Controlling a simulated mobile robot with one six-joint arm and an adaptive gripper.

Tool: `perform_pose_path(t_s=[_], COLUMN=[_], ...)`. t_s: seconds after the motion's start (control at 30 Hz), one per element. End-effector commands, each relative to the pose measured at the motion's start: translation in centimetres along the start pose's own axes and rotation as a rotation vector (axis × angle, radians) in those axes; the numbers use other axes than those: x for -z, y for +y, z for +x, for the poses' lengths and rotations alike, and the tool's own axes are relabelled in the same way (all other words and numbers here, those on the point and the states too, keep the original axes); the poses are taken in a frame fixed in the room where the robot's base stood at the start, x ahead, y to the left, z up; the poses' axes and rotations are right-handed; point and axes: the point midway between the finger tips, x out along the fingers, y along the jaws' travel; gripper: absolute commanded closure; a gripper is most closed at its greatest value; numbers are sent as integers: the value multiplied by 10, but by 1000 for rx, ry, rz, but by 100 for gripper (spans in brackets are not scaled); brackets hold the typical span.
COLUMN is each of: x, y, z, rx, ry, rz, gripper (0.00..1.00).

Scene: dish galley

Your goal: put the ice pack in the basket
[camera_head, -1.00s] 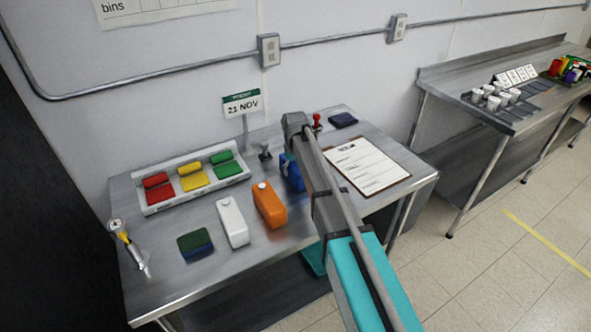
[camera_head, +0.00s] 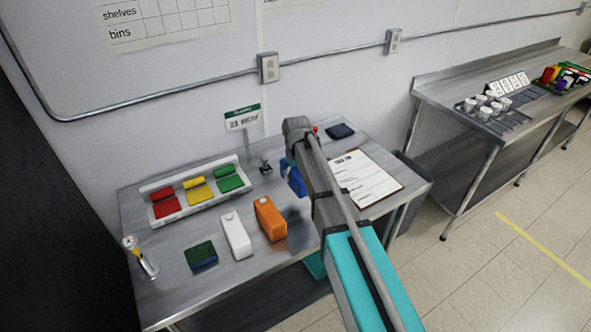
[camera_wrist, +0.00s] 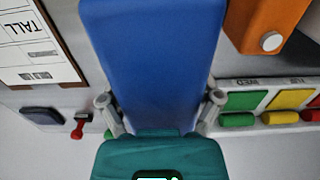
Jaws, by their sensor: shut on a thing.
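A blue slab (camera_head: 293,178), apparently the ice pack, is held in my gripper (camera_wrist: 160,102), raised above the steel table. In the wrist view the slab (camera_wrist: 155,55) fills the middle, with one finger shut against each side. My arm hides part of it in the head view. I cannot make out a basket for sure. A dark grey bin (camera_head: 416,186) stands on the floor just right of the table, partly hidden behind it.
On the table (camera_head: 190,292) are an orange jug (camera_head: 270,219), a white jug (camera_head: 236,237), a sponge (camera_head: 201,256), a coloured pill-box-like tray (camera_head: 160,220), a clipboard (camera_head: 365,180) and a dark folded cloth (camera_head: 340,131). A second table (camera_head: 440,97) stands at the right.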

Motion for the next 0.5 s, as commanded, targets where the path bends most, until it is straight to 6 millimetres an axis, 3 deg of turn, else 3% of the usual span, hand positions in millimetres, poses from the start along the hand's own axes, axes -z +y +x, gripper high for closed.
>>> perform_pose_path(t_s=[0.03, 0.2, 0.5], x=[-18, -47, -76], y=[-6, -17, -28], z=[-10, -23, -35], rx=[0, 0, 0], ry=[-1, -1, -1], rz=[0, 0, 0], gripper=[79, 79, 79])
